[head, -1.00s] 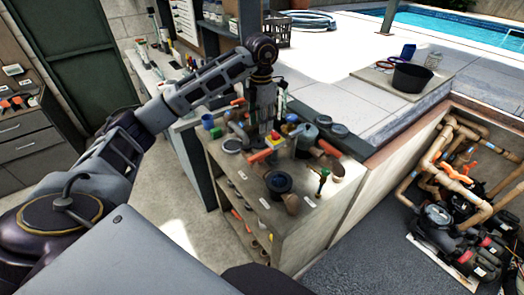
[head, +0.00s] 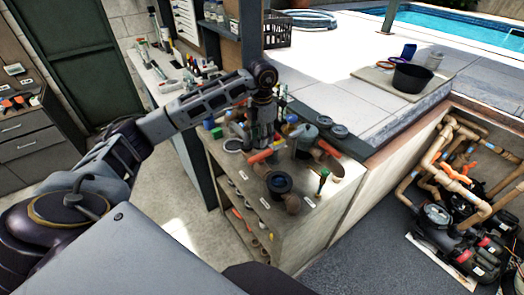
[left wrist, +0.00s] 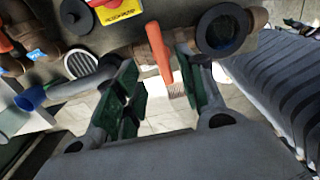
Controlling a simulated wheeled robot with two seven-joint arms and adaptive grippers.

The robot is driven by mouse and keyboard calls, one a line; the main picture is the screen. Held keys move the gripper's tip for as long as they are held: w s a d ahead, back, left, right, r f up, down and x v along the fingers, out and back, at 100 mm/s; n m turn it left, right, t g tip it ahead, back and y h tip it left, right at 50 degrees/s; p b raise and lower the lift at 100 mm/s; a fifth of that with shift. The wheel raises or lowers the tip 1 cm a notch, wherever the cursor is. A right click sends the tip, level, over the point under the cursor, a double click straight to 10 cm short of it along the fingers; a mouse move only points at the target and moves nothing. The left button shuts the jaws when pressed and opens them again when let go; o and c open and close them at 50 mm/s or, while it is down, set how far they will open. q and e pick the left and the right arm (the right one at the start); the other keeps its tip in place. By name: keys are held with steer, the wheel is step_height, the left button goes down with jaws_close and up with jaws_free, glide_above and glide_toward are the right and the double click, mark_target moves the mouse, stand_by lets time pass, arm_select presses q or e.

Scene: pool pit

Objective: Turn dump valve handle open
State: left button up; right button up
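An orange-red handle (left wrist: 158,50) sits on a brown pipe piece (left wrist: 135,50) in the left wrist view; I take it as the dump valve handle. In the head view an orange handle (head: 261,157) shows just below my left gripper (head: 262,140), on the crowded bench top. In the left wrist view my left gripper (left wrist: 157,72) is open, with its green-padded fingers apart on either side of the handle's free end. I cannot tell whether either finger touches it. My right gripper is not in view.
A round black ring part (left wrist: 223,30) and a yellow box (left wrist: 118,11) lie close to the handle. The shelved bench (head: 290,235) holds several fittings and tools. A pit with pumps and brown pipes (head: 440,150) is at the right; a pool (head: 440,20) lies behind.

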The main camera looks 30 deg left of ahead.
mark_target(262, 153)
arm_select(q)
steer(key=shift+f+p, duration=0.8)
steer(key=shift+f, duration=3.15)
jaws_close()
